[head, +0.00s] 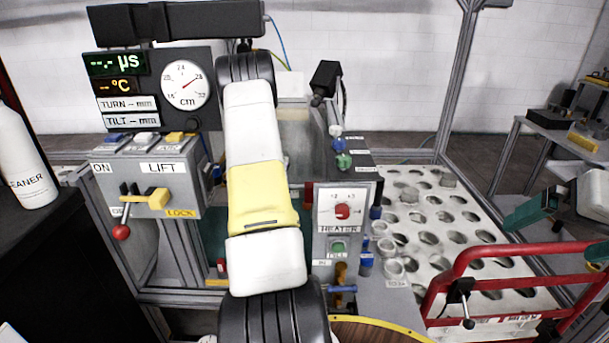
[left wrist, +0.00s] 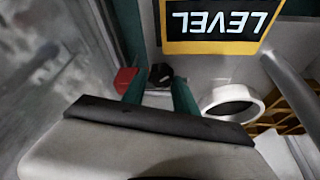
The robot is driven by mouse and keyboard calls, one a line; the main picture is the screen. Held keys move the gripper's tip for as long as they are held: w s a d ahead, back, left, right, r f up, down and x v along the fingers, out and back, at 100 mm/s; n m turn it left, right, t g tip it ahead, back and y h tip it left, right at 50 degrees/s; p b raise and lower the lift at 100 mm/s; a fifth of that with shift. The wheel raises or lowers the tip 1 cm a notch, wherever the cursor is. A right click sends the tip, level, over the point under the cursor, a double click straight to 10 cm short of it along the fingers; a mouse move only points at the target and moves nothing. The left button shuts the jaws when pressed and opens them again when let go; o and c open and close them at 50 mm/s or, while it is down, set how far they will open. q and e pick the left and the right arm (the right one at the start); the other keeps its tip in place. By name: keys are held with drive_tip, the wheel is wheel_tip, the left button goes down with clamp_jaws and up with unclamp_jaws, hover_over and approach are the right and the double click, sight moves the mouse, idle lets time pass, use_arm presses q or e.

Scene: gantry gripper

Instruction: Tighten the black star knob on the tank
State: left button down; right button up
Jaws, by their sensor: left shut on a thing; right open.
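The black star knob (left wrist: 160,75) shows small in the left wrist view, between the green fingertips of my left gripper (left wrist: 158,90). The gripper is shut on the knob, whose lower part is partly hidden by the fingers. In the head view my left arm hides this gripper and the knob. The tank (head: 296,135) shows only in part behind that arm. My right gripper (head: 560,232) is open and empty at the right edge of the head view, above the red rail.
A red part (left wrist: 124,80) sits just left of the knob. A LEVEL sign (left wrist: 222,22) and a white ring (left wrist: 233,101) are close by. The heater panel (head: 342,208) stands right of my left arm. A red rail (head: 500,250) borders the white holed rack (head: 430,215).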

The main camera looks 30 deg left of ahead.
idle(0.5)
use_arm(q)
drive_tip(key=c, duration=1)
unclamp_jaws()
drive_tip(key=shift+o, duration=0.2)
drive_tip(key=v, duration=0.7)
drive_tip(key=shift+s+r, duration=0.2)
drive_tip(key=shift+r, duration=0.1)
